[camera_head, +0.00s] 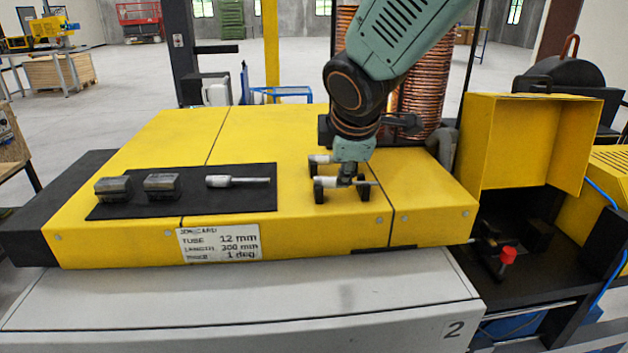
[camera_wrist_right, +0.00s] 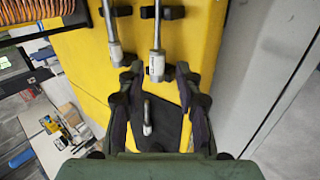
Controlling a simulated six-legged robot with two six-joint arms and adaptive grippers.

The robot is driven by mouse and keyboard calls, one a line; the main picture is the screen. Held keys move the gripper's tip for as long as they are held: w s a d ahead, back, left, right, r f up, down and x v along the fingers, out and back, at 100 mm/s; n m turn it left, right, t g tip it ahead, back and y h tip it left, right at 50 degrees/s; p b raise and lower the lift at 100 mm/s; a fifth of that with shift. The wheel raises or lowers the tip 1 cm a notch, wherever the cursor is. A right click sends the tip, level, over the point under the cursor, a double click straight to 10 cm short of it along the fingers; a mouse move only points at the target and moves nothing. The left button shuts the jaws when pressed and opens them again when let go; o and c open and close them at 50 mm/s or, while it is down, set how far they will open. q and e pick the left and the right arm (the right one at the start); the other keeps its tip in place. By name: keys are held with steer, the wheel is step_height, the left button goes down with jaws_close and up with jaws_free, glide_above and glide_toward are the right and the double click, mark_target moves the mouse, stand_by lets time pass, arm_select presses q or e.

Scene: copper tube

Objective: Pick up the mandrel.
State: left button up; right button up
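Three similar tools, each a white cylinder with a thin grey rod, show on the yellow machine top; I cannot tell which is the mandrel. One (camera_head: 235,181) lies on the black mat (camera_head: 205,205) and shows in the right wrist view (camera_wrist_right: 148,125). Two others rest on black supports: the near one (camera_head: 327,182), also in the wrist view (camera_wrist_right: 157,65), and the far one (camera_head: 319,159), also there (camera_wrist_right: 115,52). My right gripper (camera_wrist_right: 158,74) is above the supports. Its fingers are open and apart, with the near tool's white end between them in the picture. My left gripper is out of view.
Two grey metal blocks (camera_head: 113,189) (camera_head: 162,186) lie on the mat. A job card (camera_head: 219,243) is on the machine's front face. A copper coil (camera_head: 424,95) stands behind, and a yellow open cover (camera_head: 530,140) stands at right. The top left of the machine is clear.

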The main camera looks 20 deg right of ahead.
steer(key=shift+d+f, duration=0.2)
steer(key=shift+f, duration=0.1)
steer(key=w+d+f+b, duration=0.1)
steer(key=w+d+f, duration=0.1)
steer(key=f, duration=0.1)
steer(key=shift+w+d+f+b, duration=0.15)
steer(key=shift+w+f+b, duration=0.15)
steer(key=shift+b, duration=0.1)
steer(key=shift+w+a+f, duration=0.2)
steer(key=shift+w, duration=0.15)
steer(key=shift+s+r, duration=0.15)
steer(key=shift+s+d, duration=0.15)
steer(key=shift+d, duration=0.05)
steer(key=shift+c, duration=1.3)
steer(key=c, duration=0.3)
steer(key=shift+w+a, duration=0.15)
steer(key=shift+w, duration=0.1)
jaws_close()
steer(key=shift+s, duration=0.1)
